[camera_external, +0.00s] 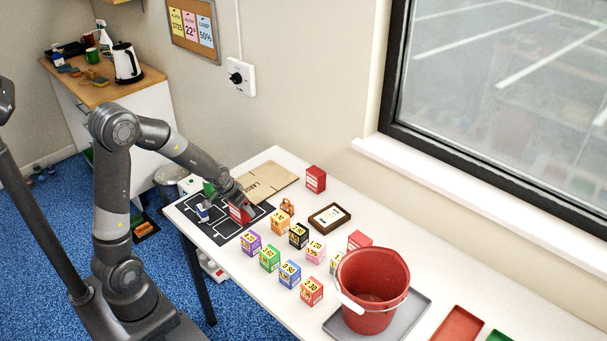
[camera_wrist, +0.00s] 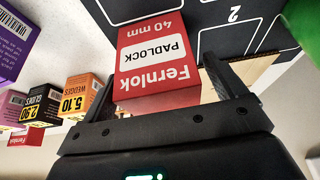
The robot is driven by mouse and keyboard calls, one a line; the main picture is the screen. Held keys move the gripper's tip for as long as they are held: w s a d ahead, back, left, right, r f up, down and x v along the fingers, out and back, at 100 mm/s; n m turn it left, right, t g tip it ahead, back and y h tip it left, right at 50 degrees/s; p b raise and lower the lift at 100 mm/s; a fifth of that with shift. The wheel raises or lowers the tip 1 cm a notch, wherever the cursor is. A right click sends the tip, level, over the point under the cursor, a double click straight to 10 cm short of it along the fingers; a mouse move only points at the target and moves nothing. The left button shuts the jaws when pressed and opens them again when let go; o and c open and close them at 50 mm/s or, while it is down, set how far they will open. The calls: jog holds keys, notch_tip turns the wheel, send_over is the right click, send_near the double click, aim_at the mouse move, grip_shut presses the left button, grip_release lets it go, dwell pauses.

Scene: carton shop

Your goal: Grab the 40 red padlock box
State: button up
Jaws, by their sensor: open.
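The red 40 mm Fernlok padlock box (camera_wrist: 158,62) fills the middle of the wrist view, its white PADLOCK label upside down. My gripper (camera_wrist: 160,76) is open, with one dark finger on each side of this box. A gap shows beside the right finger; whether the left finger touches cannot be told. In the external view the red box (camera_external: 239,215) stands at the edge of the black marked mat (camera_external: 226,232), under my gripper (camera_external: 240,202), which partly hides it.
Several small priced boxes, such as the orange box (camera_external: 280,223) and purple box (camera_external: 251,244), stand right of the mat. Other red boxes (camera_external: 316,179) are on the table. A cardboard sheet (camera_external: 266,183) lies behind. A red bucket (camera_external: 372,290) stands on a grey tray (camera_external: 415,308).

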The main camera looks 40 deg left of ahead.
jog(key=shift+w+f, duration=0.1)
jog(key=shift+f, duration=0.1)
jog(key=shift+c, duration=0.2)
jog(key=c, duration=1.1)
jog(key=shift+r, duration=0.15)
